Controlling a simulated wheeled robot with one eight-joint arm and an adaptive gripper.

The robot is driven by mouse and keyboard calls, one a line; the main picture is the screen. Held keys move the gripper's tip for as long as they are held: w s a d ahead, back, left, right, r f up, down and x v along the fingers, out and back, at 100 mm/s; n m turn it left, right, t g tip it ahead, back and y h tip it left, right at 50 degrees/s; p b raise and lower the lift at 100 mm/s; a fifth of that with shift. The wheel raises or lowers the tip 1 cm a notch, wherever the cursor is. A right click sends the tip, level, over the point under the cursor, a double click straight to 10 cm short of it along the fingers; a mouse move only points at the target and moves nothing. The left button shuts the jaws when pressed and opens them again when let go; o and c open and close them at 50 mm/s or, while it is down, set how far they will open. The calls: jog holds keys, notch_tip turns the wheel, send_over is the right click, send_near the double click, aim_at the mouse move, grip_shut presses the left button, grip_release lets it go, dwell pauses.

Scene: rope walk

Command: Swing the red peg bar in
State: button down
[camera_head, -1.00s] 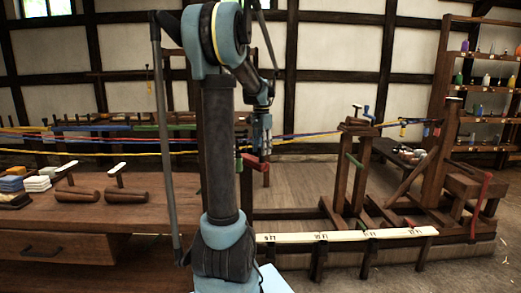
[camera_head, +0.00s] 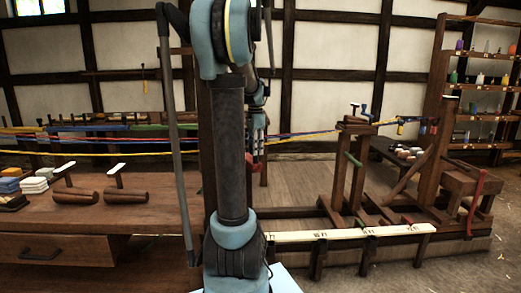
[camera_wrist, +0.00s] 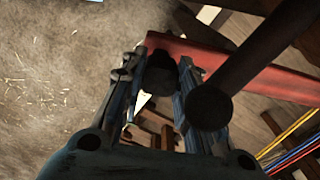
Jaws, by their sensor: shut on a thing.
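The red peg bar (camera_wrist: 240,67) runs across the upper right of the wrist view, with its left end just beyond my fingertips. My gripper (camera_wrist: 161,70) is shut on a dark knob (camera_wrist: 160,75) at that end of the bar. In the head view my gripper (camera_head: 257,148) is low beside my arm column, with a short piece of the red bar (camera_head: 251,162) at its tips. The rest of the bar is hidden there behind my arm or seen end-on.
A dark round rod (camera_wrist: 250,66) crosses over the bar in the wrist view. Blue, red and yellow ropes (camera_head: 340,135) stretch across toward a wooden frame (camera_head: 352,180) at right. A pale marked rail (camera_head: 340,234) lies low in front. A workbench (camera_head: 150,222) stands at left.

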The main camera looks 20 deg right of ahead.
jog(key=shift+w, duration=0.2)
jog(key=c, duration=1.2)
grip_release()
jog(key=shift+s, duration=0.1)
jog(key=shift+r, duration=0.25)
notch_tip(320, 180, up, 11)
jog(key=shift+r, duration=0.2)
